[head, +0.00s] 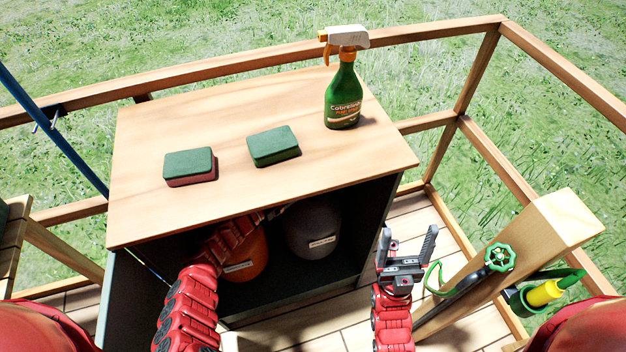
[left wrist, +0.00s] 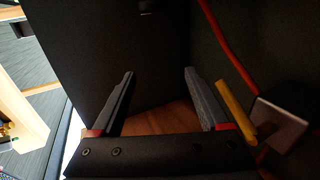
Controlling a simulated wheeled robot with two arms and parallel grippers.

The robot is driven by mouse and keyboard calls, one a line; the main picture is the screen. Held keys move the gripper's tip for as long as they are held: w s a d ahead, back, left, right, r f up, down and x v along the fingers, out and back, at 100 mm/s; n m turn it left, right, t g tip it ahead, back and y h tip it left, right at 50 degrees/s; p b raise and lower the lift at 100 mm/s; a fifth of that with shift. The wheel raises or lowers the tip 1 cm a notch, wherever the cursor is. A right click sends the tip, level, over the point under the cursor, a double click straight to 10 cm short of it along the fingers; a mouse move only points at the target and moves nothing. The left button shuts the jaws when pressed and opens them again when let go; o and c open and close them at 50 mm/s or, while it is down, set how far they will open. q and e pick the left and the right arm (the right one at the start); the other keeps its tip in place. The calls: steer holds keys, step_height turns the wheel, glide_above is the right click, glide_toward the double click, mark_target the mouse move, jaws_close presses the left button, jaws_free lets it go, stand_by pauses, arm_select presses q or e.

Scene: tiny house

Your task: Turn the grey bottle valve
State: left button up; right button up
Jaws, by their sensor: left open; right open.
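The grey bottle (head: 313,230) stands upright inside the dark cabinet, to the right of an orange bottle (head: 246,258). Its top and valve are hidden under the cabinet top in the head view. My left arm reaches into the cabinet in front of the orange bottle, and its gripper is hidden there. In the left wrist view my left gripper (left wrist: 158,98) is open, with nothing between its fingers.
The cabinet top (head: 230,215) holds two green sponges and a green spray bottle (head: 343,98). A wooden post (head: 545,235) with a green tap wheel (head: 499,257) stands right of my right gripper. In the left wrist view a red hose (left wrist: 216,40) runs along the dark wall.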

arm_select(q)
step_height(320, 180, down, 8)
steer(key=b, duration=0.7)
steer(key=shift+d, duration=0.1)
steer(key=b+x, duration=0.3)
steer(key=x, duration=0.2)
steer(key=shift+w+d+b, duration=0.65)
steer(key=shift+w+d, duration=0.15)
steer(key=shift+d, duration=0.05)
steer(key=shift+r, duration=0.1)
jaws_close()
